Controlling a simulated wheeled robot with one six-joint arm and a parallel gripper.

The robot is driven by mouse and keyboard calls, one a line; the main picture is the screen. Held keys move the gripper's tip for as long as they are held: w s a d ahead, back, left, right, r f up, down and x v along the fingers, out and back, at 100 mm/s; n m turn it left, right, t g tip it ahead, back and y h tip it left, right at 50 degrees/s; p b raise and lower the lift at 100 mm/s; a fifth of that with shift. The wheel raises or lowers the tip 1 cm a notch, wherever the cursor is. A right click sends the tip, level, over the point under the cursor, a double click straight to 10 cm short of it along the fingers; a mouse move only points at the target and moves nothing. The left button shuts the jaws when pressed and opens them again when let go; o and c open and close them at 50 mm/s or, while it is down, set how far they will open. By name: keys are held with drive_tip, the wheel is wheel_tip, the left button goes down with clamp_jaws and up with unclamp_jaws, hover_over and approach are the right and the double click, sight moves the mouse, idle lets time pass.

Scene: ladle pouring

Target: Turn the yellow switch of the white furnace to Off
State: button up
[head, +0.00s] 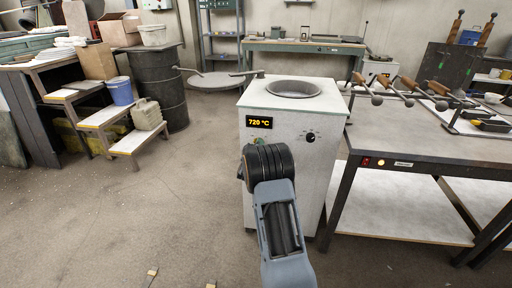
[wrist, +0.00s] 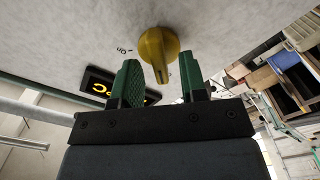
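The white furnace (head: 315,165) stands in the middle of the head view, with a lit 720 °C display (head: 259,122). In the wrist view the yellow switch (wrist: 157,50) sits on the furnace's pale panel. Its ridge points down the picture, towards my gripper. A small upside-down label beside it seems to read "On". My gripper (wrist: 160,64) has its two green fingers apart, one on each side of the ridge, and it holds nothing. I cannot tell whether a finger touches the switch. In the head view my arm hides most of the switch and gripper.
A black dial (head: 310,137) is on the furnace front, right of my arm. A metal table (head: 425,145) with ladles stands close on the right. A dark barrel (head: 155,85) and stepped shelves are on the left. The floor (head: 150,215) at front left is mostly clear.

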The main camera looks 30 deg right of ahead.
drive_tip(key=p+v, duration=0.1)
drive_tip(key=v, duration=1.3)
drive_tip(key=shift+p, duration=0.35)
drive_tip(key=shift+d, duration=0.1)
